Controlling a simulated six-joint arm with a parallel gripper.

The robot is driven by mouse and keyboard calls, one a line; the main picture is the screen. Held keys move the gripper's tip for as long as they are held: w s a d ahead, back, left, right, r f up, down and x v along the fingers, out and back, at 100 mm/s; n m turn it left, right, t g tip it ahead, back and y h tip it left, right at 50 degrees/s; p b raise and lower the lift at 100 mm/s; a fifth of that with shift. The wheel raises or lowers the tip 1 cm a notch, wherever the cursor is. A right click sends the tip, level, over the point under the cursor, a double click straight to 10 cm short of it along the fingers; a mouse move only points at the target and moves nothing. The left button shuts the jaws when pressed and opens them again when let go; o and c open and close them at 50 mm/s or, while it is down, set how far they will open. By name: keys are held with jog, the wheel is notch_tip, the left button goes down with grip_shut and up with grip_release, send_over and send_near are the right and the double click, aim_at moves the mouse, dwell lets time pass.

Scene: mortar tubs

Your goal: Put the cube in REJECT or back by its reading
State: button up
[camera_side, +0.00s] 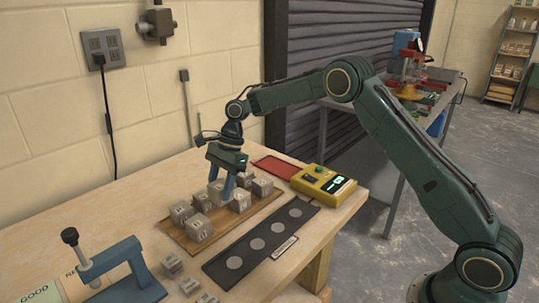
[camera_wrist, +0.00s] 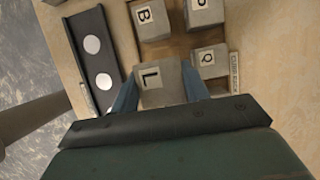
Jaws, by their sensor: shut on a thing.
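In the wrist view, my gripper (camera_wrist: 160,88) is shut on a grey cube marked L (camera_wrist: 163,75), held between its two blue fingers. In the side view my gripper (camera_side: 228,188) is over the wooden board (camera_side: 180,238) among several grey lettered cubes. I cannot tell whether the held cube touches the board. A yellow meter (camera_side: 322,182) stands behind and to the right, its lit display too small to read. At the lower left a mat shows a green GOOD area (camera_side: 42,292) and an orange area lettered RE (camera_side: 72,277), partly hidden by a blue press.
A black strip (camera_side: 215,269) with several pale discs lies beside the board. A red tray (camera_side: 277,167) is at the back. The blue press (camera_side: 128,277) and several small blocks (camera_side: 189,286) stand near the front. In the wrist view, cubes B (camera_wrist: 150,18) and Q (camera_wrist: 208,60) are close by.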

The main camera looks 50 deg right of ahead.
jog(key=shift+f, duration=3.4)
jog(key=shift+f, duration=0.15)
jog(key=o, duration=1.3)
jog(key=shift+c, duration=0.2)
jog(key=v, duration=1.2)
